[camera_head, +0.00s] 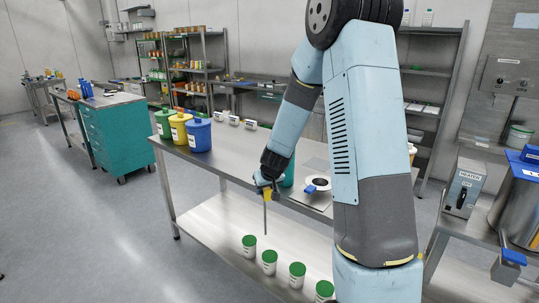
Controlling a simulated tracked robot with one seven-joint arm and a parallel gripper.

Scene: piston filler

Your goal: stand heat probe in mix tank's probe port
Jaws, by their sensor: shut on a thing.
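My gripper (267,187) is at the front edge of the middle steel table, pointing down. It is shut on the heat probe (265,217), which has a yellow head and a thin grey rod hanging almost upright. The rod's lower end is in the air, in front of the lower shelf. A steel tank (517,211) with a blue lid, which looks like the mix tank, stands at the right edge, partly cut off by the frame. It is well to the right of my gripper. I cannot make out its probe port.
A grey heater box (463,188) stands left of the tank, with a blue-handled valve (514,257) in front. On the middle table are green, yellow and blue canisters (199,135) and a white ring-shaped part (318,183). Several green-lidded jars (270,262) stand on the lower shelf. My arm hides much of the centre.

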